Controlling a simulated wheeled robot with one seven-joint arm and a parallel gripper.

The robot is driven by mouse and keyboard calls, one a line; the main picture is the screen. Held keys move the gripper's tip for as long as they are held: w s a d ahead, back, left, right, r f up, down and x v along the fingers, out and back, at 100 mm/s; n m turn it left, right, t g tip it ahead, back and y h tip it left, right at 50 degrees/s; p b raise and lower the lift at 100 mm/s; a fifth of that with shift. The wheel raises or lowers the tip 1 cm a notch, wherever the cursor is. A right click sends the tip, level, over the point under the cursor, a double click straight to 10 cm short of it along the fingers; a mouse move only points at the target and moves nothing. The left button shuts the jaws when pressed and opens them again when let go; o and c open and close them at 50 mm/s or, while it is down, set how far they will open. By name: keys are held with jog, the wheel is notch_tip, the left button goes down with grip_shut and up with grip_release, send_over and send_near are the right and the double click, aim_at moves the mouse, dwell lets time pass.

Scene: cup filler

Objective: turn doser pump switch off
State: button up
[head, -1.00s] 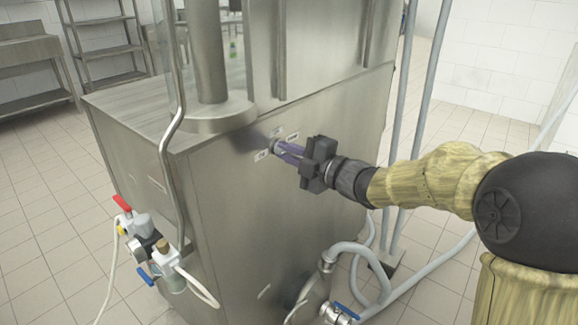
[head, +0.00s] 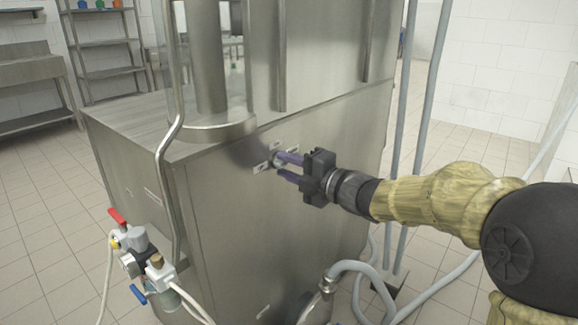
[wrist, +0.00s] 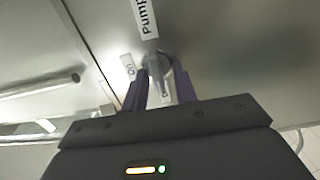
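The doser pump switch (wrist: 157,66) is a small metallic rotary knob on the side panel of the steel machine (head: 235,215). In the wrist view a "Pump" label (wrist: 145,18) is above it and an "On" label (wrist: 128,67) to its left. Another label (wrist: 165,97) is partly hidden between the fingers. My gripper (head: 280,164) is at the panel with its two purple fingers apart. In the wrist view the fingers stand on either side of the knob's lower part, with gaps visible. Whether either finger touches the knob is unclear.
A vertical steel pipe (head: 165,150) and a valve assembly with red and blue handles (head: 140,255) stand at the machine's left corner. Grey hoses (head: 350,270) run below my arm. Upright pipes (head: 420,100) rise behind it. Tiled floor (head: 45,215) is open to the left.

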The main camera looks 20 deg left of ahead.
jog(key=shift+r, duration=0.1)
jog(key=shift+d, duration=0.25)
jog(key=p+v, duration=0.3)
jog(key=v, duration=1.4)
jog(key=shift+p, duration=0.4)
jog(key=shift+s, duration=0.1)
